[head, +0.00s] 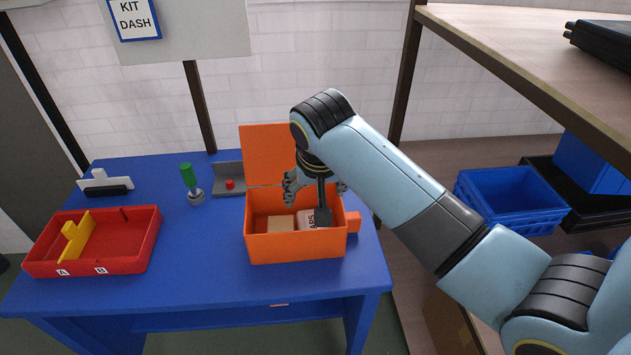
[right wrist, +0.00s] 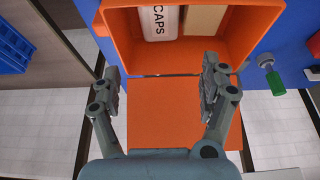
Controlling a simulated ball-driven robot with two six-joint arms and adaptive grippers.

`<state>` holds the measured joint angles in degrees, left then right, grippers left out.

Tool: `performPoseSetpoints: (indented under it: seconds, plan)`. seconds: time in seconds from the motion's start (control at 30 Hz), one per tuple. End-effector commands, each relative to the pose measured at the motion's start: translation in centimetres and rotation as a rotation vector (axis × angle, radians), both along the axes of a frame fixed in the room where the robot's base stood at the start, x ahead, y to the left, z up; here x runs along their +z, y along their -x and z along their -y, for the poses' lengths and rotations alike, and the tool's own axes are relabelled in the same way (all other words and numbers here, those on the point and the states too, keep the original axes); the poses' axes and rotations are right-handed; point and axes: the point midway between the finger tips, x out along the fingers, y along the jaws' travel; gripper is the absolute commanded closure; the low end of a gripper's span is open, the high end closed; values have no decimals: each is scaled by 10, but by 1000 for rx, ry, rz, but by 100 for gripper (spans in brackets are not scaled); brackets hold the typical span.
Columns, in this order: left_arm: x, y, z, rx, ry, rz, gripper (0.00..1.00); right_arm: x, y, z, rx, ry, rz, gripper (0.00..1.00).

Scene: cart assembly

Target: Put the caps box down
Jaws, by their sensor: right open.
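The caps box is a white box with the letters CAPS. It lies inside the orange open box (head: 295,246), and in the right wrist view its labelled face (right wrist: 160,20) shows on the floor of that box. A tan block (head: 282,223) lies beside it, also seen in the right wrist view (right wrist: 203,18). My right gripper (head: 318,192) is above the orange box near its back wall, with its fingers spread. In the right wrist view the fingers (right wrist: 165,80) are apart with nothing between them, and the caps box is clear of them. My left gripper does not show.
A red tray (head: 140,248) with a yellow divider stands at the left of the blue table (head: 198,284). A green-handled tool (head: 188,176) and a grey bracket with a red button (head: 230,184) stand behind. Blue crates (head: 508,196) sit on a shelf at right. The front middle is clear.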

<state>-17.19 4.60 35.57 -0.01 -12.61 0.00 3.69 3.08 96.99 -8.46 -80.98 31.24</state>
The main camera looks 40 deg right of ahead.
Motion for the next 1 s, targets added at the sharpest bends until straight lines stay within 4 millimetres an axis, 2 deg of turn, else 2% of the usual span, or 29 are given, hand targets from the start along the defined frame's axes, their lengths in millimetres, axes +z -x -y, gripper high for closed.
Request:
performPoseSetpoints:
  seconds: [0.1, 0.23, 0.83, 0.93, 1.0]
  plan:
    - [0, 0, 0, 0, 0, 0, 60, 17, 6, -4, 0, 0, 1, 22]
    - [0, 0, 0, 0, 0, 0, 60, 26, 10, -6, 1, 1, -2, 22]
    - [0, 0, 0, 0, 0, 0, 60, 28, 12, -6, 3, 1, -3, 22]
    - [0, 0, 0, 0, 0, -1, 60, 26, 30, -6, 41, 8, -14, 22]
    - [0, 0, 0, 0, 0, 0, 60, 26, 54, -7, 97, 17, -27, 22]
